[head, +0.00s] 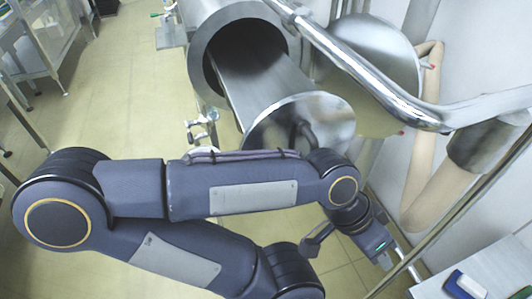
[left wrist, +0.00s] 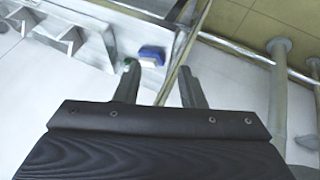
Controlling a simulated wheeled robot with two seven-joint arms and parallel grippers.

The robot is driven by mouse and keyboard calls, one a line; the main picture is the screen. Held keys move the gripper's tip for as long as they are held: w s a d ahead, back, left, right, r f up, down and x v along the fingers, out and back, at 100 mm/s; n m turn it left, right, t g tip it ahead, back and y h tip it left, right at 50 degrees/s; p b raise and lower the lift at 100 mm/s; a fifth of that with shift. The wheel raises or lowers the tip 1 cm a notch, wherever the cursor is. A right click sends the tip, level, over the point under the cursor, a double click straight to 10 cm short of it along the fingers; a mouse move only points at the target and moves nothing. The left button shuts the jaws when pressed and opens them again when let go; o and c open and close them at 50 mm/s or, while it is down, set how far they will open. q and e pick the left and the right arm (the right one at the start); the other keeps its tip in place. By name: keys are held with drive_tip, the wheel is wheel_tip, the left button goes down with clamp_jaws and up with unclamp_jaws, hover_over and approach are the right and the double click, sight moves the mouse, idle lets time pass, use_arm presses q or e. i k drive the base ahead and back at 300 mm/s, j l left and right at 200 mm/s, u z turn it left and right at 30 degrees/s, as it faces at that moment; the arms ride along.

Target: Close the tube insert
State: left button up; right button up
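The tube insert is a long metal tray (head: 262,82) that sticks out of the open mouth of a steel tube (head: 199,52) in the head view. A shiny round plate (head: 335,112) closes off its near end and carries a dark handle (head: 305,137). My left arm crosses in front of the plate's lower edge. My left gripper (head: 348,254) is below and right of the plate, apart from it. In the left wrist view the gripper's two fingers (left wrist: 159,90) are spread with nothing held between them. My right gripper is not in view.
A large round steel door (head: 375,65) stands open right of the tube, behind a thick bent pipe (head: 360,72). A blue and white object (head: 463,284) lies on a white surface at lower right.

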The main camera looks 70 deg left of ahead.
sight(273, 102)
drive_tip(key=u, duration=2.25)
